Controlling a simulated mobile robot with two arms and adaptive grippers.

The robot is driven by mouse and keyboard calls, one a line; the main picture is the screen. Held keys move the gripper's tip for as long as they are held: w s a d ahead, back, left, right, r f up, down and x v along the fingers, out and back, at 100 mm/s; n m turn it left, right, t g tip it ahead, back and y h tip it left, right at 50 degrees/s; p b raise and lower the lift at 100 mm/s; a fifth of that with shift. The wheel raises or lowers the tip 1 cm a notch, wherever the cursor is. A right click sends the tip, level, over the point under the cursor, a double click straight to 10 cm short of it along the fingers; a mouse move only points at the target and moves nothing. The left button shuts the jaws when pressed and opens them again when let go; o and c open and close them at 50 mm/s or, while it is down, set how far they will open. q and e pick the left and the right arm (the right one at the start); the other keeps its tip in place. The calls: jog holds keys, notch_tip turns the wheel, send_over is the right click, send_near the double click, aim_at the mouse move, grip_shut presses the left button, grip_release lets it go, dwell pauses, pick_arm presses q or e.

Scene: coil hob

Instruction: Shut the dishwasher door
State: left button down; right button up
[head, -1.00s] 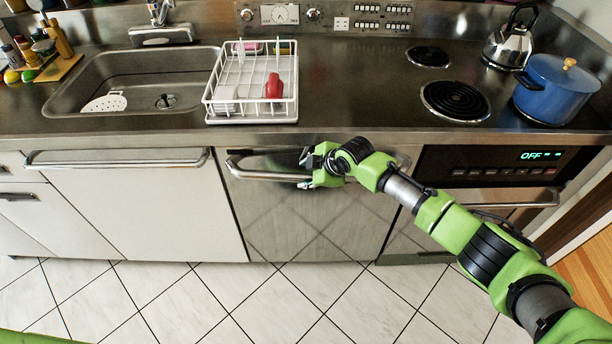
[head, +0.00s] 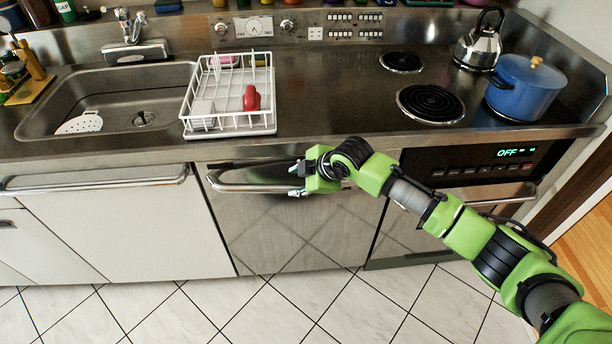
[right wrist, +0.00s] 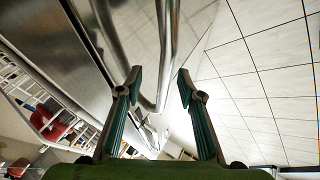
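The dishwasher door (head: 290,232) is a shiny steel panel below the counter, left of the oven. It stands upright and looks about flush with its neighbours; a small gap cannot be ruled out. Its bar handle (head: 245,188) runs across the top. My right gripper (head: 296,180) is at the handle, right of its middle, fingers pointing left. In the right wrist view the gripper (right wrist: 160,78) is open, with the handle bar (right wrist: 166,50) showing between the fingertips. Whether they touch it I cannot tell. My left gripper is not in view.
A white dish rack (head: 230,122) with a red cup (head: 251,98) stands on the counter above. Right are coil burners (head: 430,102), a blue pot (head: 522,88) and a kettle (head: 480,45). The oven (head: 470,165) adjoins the door. The tiled floor (head: 240,300) in front is clear.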

jog(key=v, duration=0.6)
jog(key=shift+w, duration=0.1)
